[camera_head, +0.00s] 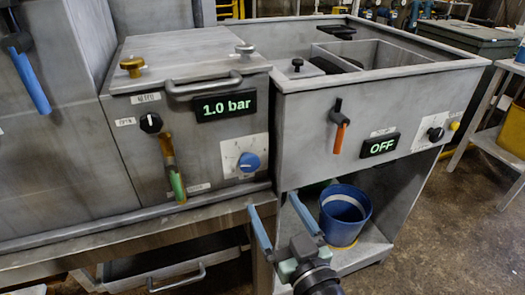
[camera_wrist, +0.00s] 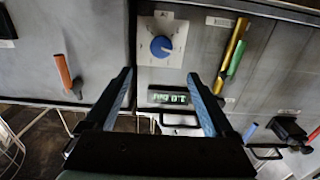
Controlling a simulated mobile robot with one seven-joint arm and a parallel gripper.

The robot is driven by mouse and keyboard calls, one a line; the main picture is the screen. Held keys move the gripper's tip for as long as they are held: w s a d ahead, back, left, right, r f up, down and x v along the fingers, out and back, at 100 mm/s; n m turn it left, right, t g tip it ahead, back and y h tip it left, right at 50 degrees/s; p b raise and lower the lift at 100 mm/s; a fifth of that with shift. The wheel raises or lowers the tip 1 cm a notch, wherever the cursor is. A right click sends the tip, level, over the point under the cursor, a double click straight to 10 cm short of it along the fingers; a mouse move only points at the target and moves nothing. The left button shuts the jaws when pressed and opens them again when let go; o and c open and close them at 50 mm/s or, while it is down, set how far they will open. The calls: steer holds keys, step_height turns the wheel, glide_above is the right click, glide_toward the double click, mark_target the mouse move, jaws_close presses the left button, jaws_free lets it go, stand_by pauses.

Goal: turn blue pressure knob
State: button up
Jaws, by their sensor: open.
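The blue pressure knob (camera_head: 249,162) sits on a white dial plate (camera_head: 229,152) on the grey compactor front, below the "1.0 bar" display (camera_head: 212,107). In the wrist view, which appears upside down, the knob (camera_wrist: 161,46) is above the display (camera_wrist: 170,98). My gripper (camera_head: 272,202) is open and empty, below and a little right of the knob in the head view. In the wrist view, my gripper (camera_wrist: 158,73) has its two fingers spread, with the knob beyond their tips and between them sideways. They do not touch it.
A green-and-brass lever (camera_head: 174,172) hangs left of the knob. A black knob (camera_head: 150,122) is further left. The right unit has an orange-handled lever (camera_head: 340,130) and an "OFF" display (camera_head: 379,146). A blue bucket (camera_head: 344,214) stands on the shelf below, right of my gripper.

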mark_target(250, 164)
steer(key=x, duration=1.2)
steer(key=shift+w+a, duration=0.2)
steer(key=shift+w, duration=0.05)
steer(key=c, duration=1.3)
